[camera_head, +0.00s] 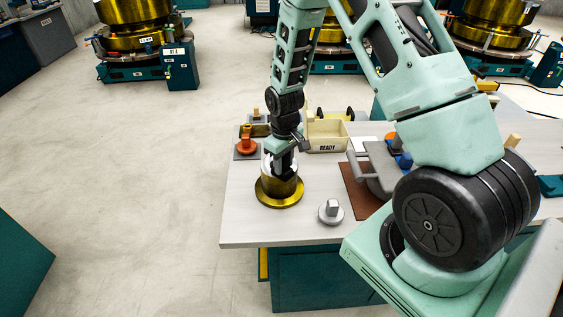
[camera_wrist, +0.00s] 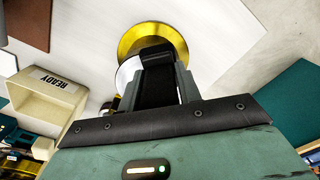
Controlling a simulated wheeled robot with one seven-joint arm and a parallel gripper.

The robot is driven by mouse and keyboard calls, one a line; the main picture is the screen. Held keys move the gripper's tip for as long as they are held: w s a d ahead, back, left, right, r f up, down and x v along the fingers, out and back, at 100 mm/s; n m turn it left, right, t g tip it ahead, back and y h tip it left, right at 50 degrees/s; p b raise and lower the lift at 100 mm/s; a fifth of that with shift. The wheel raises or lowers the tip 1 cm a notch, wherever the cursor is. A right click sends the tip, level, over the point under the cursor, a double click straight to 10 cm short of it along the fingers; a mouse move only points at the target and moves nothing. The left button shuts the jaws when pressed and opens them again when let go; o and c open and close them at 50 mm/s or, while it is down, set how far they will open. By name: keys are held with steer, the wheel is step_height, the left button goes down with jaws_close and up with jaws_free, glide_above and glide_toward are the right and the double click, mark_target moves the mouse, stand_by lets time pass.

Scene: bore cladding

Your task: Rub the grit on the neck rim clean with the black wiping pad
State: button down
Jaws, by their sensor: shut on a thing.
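A brass flanged neck (camera_head: 279,200) stands upright near the left front of the pale workbench, with a silvery upper part. In the wrist view its gold flange (camera_wrist: 131,42) and a bright silver part (camera_wrist: 125,74) show past my fingers. My gripper (camera_head: 283,168) points down at the top of the neck and is shut on a dark thing, which looks like the black wiping pad (camera_wrist: 157,82). The pad is mostly hidden by the fingers and blends with them. I cannot tell whether it touches the rim. Grit cannot be made out on the rim.
A cream bin marked READY (camera_head: 327,136) stands behind and to the right of the neck. A grey knobbed piece (camera_head: 331,211) stands to the right, near a brown mat (camera_head: 357,196). The bench's front left is clear.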

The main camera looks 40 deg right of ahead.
steer(key=shift+a, duration=0.1)
steer(key=shift+w+a, duration=0.4)
steer(key=shift+a, duration=0.15)
steer(key=shift+d, duration=0.1)
stand_by(0.3)
steer(key=shift+s+d, duration=0.45)
steer(key=shift+d, duration=0.15)
steer(key=shift+w+a, duration=0.1)
steer(key=shift+a, duration=0.05)
steer(key=shift+w+a, duration=0.4)
steer(key=shift+a, duration=0.2)
steer(key=shift+d, duration=0.15)
